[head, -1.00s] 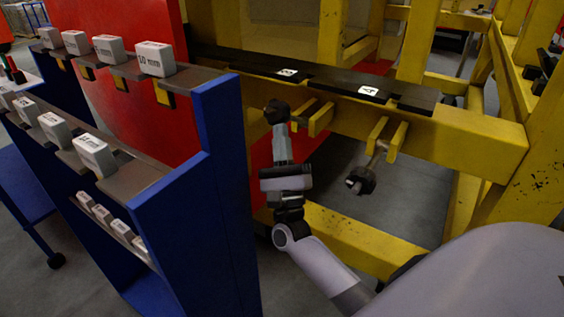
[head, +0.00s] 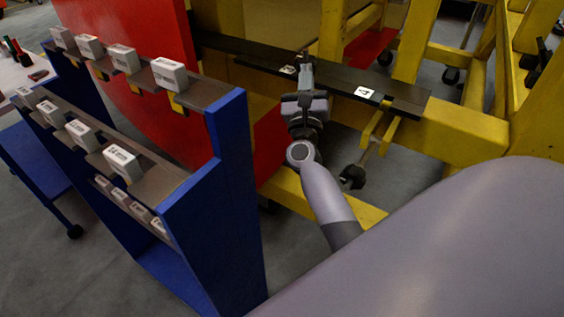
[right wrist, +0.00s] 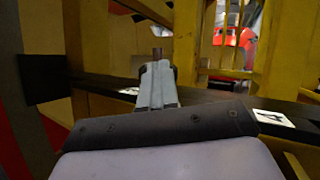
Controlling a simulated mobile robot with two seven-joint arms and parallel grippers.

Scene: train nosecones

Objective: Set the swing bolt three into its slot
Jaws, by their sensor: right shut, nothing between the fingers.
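My right gripper (head: 304,58) is shut and empty at the black rail (head: 230,46), beside the white label 3 (head: 288,70). In the right wrist view its closed grey fingers (right wrist: 157,80) stand over the rail. A brownish rod end (right wrist: 157,53) with a dark piece around its base shows just beyond the fingertips. It looks like the upper end of swing bolt three; the fingers hide the rest, so I cannot tell how deep it sits in its slot. The swing bolt (head: 352,177) under label 4 (head: 364,92) hangs down from its yellow lugs. My left gripper is out of view.
A blue rack (head: 225,180) with several white boxes stands at the left, close to my right arm. A red panel (head: 140,60) stands behind it. The yellow frame (head: 460,132) carries the rail and extends right. Open floor shows below the frame.

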